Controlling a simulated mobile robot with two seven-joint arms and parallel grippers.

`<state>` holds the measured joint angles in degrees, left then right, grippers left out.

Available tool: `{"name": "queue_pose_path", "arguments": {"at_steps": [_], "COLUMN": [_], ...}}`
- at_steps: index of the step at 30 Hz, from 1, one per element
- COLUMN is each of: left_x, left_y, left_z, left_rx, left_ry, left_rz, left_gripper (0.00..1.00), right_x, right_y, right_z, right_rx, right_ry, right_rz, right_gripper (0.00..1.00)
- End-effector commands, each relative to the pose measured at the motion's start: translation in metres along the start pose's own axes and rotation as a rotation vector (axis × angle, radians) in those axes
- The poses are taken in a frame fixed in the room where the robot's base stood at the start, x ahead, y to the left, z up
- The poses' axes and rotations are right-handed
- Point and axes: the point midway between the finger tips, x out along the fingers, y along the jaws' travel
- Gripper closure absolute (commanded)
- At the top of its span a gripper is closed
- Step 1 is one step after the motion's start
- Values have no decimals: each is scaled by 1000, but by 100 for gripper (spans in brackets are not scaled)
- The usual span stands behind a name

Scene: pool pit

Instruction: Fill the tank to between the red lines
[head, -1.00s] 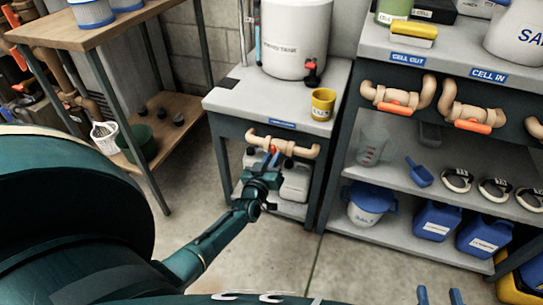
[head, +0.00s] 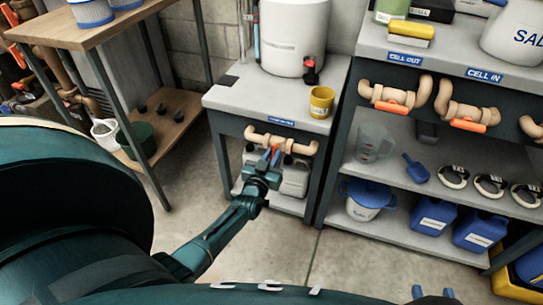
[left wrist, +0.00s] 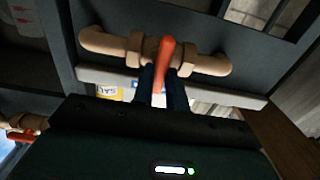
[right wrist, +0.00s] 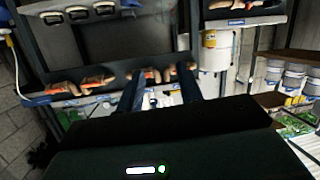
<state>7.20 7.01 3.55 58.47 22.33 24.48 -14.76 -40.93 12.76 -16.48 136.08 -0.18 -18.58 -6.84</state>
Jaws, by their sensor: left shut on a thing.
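The white tank (head: 293,38) stands on a grey-topped stand (head: 235,98). A thin upright tube with blue and red parts (head: 256,32) is at its left; I cannot make out a level or the red lines. A beige pipe valve (head: 298,146) is on the stand's front, with an orange handle (left wrist: 166,54) standing across the pipe. My left gripper (head: 270,160) is shut on this handle; its fingers (left wrist: 162,88) flank it in the left wrist view. My right gripper (head: 434,294) is open and empty at the bottom right, clear of everything; it also shows in the right wrist view (right wrist: 160,90).
A yellow cup (head: 321,102) stands on the stand beside the tank's red-and-black tap (head: 311,70). At right, a shelf unit (head: 385,165) carries more orange-handled valves (head: 468,125), a clear jug (head: 374,142) and blue canisters (head: 433,216). A wooden shelf (head: 168,112) is at left. Open floor lies between.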

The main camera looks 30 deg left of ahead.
Motion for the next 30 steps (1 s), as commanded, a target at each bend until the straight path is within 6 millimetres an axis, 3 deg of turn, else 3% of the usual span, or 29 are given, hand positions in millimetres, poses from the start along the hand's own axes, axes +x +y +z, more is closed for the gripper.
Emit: {"name": "queue_pose_path", "arguments": {"at_steps": [2, 3, 10, 20, 23, 30], "left_x": [-1, -1, 0, -6, -19, -72], "left_y": [0, 0, 0, 0, 0, 0], "left_z": [1, 1, 1, 0, -1, -2], "left_rx": [5, 5, 2, 1, 1, 0], "left_ry": [-2, -2, -1, -2, -5, -5], "left_rz": [1, 1, 1, 1, 1, 1], "left_gripper": [100, 83, 64, 64, 64, 64], "right_x": [0, 0, 0, -1, -3, -13], "right_y": [0, 0, 0, 0, -1, 1], "right_z": [0, 0, 0, -2, -2, -10], "right_rx": [0, 0, 0, 2, 16, 61], "right_ry": [0, 1, 1, -2, -34, -80], "right_rz": [0, 0, 0, -1, -7, -4], "right_gripper": [64, 64, 64, 64, 64, 64]}}
